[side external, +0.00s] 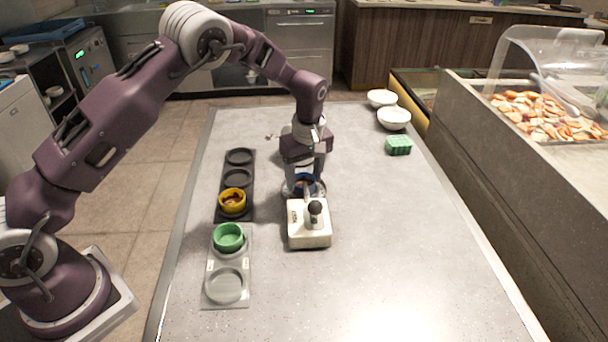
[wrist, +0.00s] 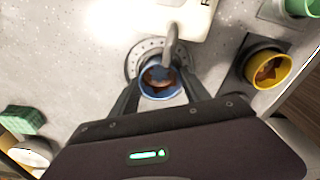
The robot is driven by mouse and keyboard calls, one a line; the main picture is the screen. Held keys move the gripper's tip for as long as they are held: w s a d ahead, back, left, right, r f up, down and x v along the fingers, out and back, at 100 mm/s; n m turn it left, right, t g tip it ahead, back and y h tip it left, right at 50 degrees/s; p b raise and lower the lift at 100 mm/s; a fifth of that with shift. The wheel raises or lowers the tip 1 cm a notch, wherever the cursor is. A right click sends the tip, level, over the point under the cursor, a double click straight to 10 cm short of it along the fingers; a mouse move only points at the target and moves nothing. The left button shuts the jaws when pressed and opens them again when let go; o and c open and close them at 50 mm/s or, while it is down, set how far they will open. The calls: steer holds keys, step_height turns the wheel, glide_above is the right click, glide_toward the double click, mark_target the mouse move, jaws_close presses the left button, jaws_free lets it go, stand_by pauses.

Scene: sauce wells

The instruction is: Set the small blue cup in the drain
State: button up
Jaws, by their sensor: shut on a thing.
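The small blue cup (side external: 305,181) has brown contents and sits between the fingers of my gripper (side external: 304,187). In the wrist view the blue cup (wrist: 160,92) is upright, with the shut fingers on both sides of it. The drain is a round perforated metal plate (wrist: 134,64); the cup covers part of it. In the side view only a little of the drain's rim (side external: 286,190) shows. The cup is over or on the drain, and I cannot tell whether its bottom touches.
A white dispenser (side external: 309,236) with a black knob stands beside the drain; its spout (wrist: 171,42) reaches over the cup. A yellow cup (side external: 232,205) is in a dark well strip, and a green cup (side external: 228,240) in a grey one. White bowls (side external: 394,123) and a green block (side external: 398,148) stand farther back.

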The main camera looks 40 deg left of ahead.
steer(key=shift+f, duration=0.3)
stand_by(0.4)
steer(key=o, duration=1.5)
steer(key=shift+c, duration=0.2)
step_height(320, 180, up, 8)
